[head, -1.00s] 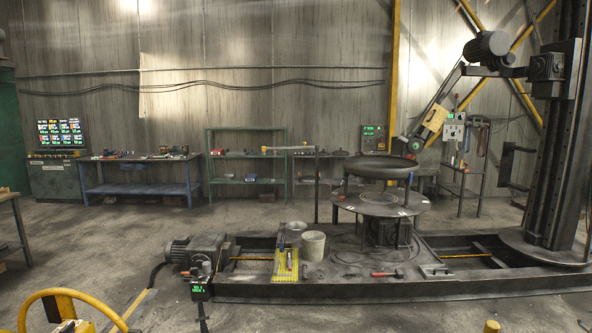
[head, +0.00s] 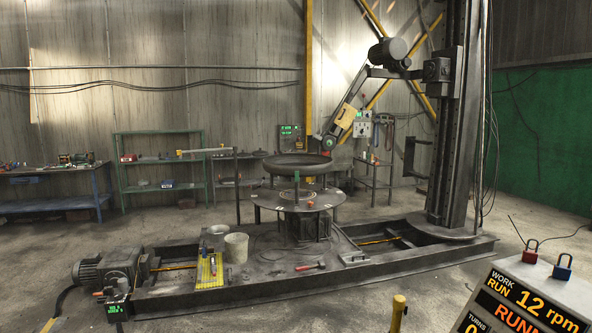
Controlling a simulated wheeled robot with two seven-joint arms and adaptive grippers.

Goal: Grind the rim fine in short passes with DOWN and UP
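The dark round dish (head: 298,171) stands on supports above a round table (head: 268,200) in the middle of the head view. The grinding arm (head: 345,117), with a yellow section, slants down from a motor (head: 388,52) on the tall column (head: 455,130). Its lower end is close to the dish's right rim; I cannot tell whether it touches. A control panel (head: 530,310) at lower right reads WORK RUN, 12 rpm, with a partly cut orange RUNNING-like line. No DOWN or UP control is visible. Neither of my grippers is in view.
A long machine bed (head: 200,300) crosses the floor, with a motor (head: 100,272) at its left. On it are a yellow rack (head: 210,272), a bucket (head: 236,248) and a red-handled tool (head: 308,267). A yellow-topped post (head: 398,310) stands in front. Red (head: 529,252) and blue (head: 563,268) padlocks top the panel.

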